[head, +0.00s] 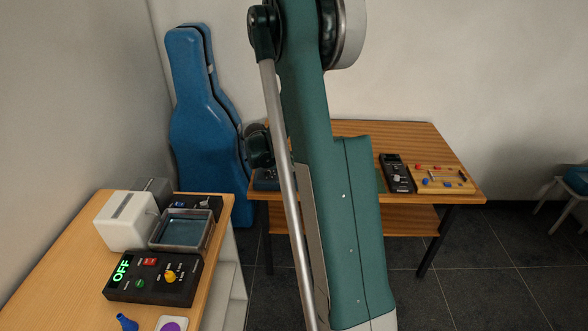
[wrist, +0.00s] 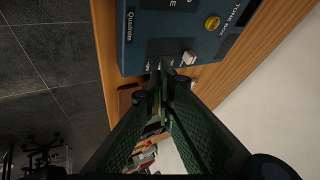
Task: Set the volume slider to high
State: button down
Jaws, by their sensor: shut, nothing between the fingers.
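In the wrist view a blue box (wrist: 150,30) marked "Quadrelm" and "TONE BOX" fills the upper middle, seen tilted. It carries a pale grey knob (wrist: 188,58) near its lower edge and a yellow round button (wrist: 212,22). I cannot read a volume label, so I cannot tell whether this knob is the volume slider. My gripper (wrist: 165,72) is shut and empty, its fingertips over the box's lower edge, just left of the knob; contact is unclear. In the head view the blue box (head: 266,180) is mostly hidden behind my arm, and my fingertips cannot be made out.
On the far wooden table (head: 350,128) lie a black device (head: 396,173) and a board with coloured pieces (head: 440,180). A blue instrument case (head: 200,120) stands at the wall. The near table holds a black OFF panel (head: 150,292), a metal tray (head: 208,238) and a white appliance (head: 122,222).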

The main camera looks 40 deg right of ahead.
jog(key=v, duration=0.6)
jog(key=shift+r+p, duration=0.2)
jog(key=shift+p, duration=0.25)
jog(key=shift+a, duration=0.25)
jog(key=s+a+r+n+t+y, duration=0.1)
jog(key=s+a+r+n, duration=0.35)
jog(key=a, duration=0.35)
jog(key=s+a+r+n+t+y, duration=0.1)
jog(key=s+a+r+n+t, duration=0.15)
jog(key=a+r+n, duration=0.4)
jog(key=s+a+r+n+y, duration=0.15)
jog(key=s+a+r, duration=0.25)
jog(key=a, duration=0.6)
jog(key=s+a+n+t+y, duration=0.3)
jog(key=s+a+n, duration=1)
jog(key=s+a, duration=0.5)
jog(key=shift+s+a+r+y, duration=0.4)
jog(key=shift+a+y, duration=0.05)
jog(key=shift+a, duration=0.15)
jog(key=c, duration=3.2)
grip_release()
jog(key=shift+c, duration=0.2)
